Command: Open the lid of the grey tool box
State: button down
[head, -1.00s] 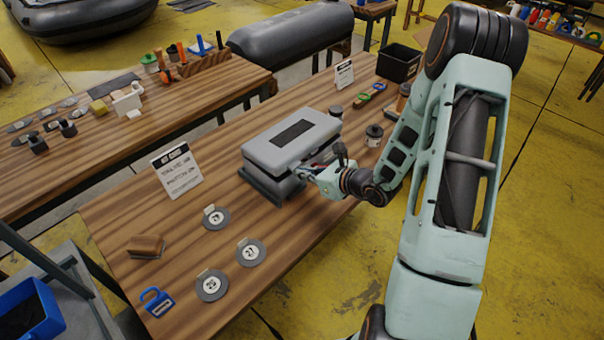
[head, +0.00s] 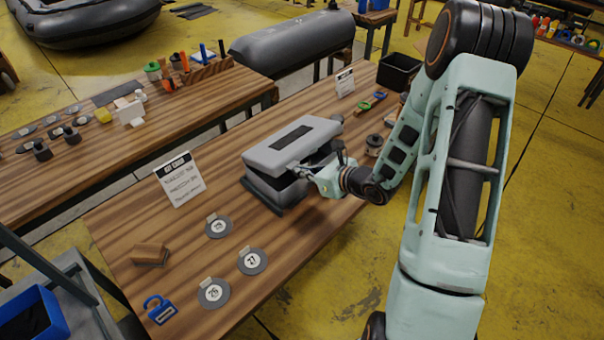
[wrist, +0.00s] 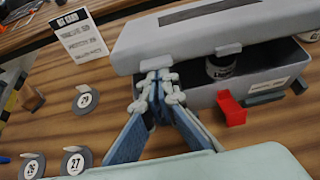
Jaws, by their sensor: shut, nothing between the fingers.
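The grey tool box (head: 272,190) stands on the wooden table in the head view. Its lid (head: 293,142) is raised a little at the front, leaving a dark gap. In the wrist view the lid (wrist: 215,32) tilts above the box body (wrist: 262,85), and a labelled can (wrist: 221,67) shows inside. My gripper (wrist: 158,80) is shut and empty, its fingertips at the lid's front edge, beside the left latch; they seem to touch the lid's underside. My gripper also shows at the box front in the head view (head: 304,172). A red latch-like part (wrist: 231,108) hangs at the box front.
Round numbered discs (head: 251,261), a blue padlock (head: 159,309), a brown block (head: 150,254) and a sign card (head: 180,180) are on the table left of the box. A black bin (head: 399,71) stands at the far end.

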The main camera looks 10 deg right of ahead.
jog(key=shift+w+a+r+p, duration=0.1)
jog(key=shift+r+p, duration=0.05)
jog(key=shift+r, duration=0.3)
jog(key=shift+w+a+r+p, duration=0.1)
jog(key=shift+r+p, duration=0.05)
jog(key=shift+r, duration=0.35)
jog(key=shift+w+a+r+p, duration=0.15)
jog(key=shift+w+r+p, duration=0.1)
jog(key=shift+r, duration=0.3)
jog(key=shift+w+a+r+p, duration=0.2)
jog(key=shift+w+r, duration=0.05)
jog(key=shift+r, duration=0.25)
jog(key=shift+w+a+r+p, duration=0.15)
jog(key=shift+w+r+p, duration=0.1)
jog(key=shift+r, duration=0.4)
jog(key=shift+w+a+r+p, duration=0.25)
jog(key=shift+w+a+r, duration=0.2)
jog(key=shift+r, duration=0.2)
jog(key=shift+w+a+r+p, duration=0.2)
jog(key=shift+w+a+r, duration=0.1)
jog(key=shift+w+r, duration=0.3)
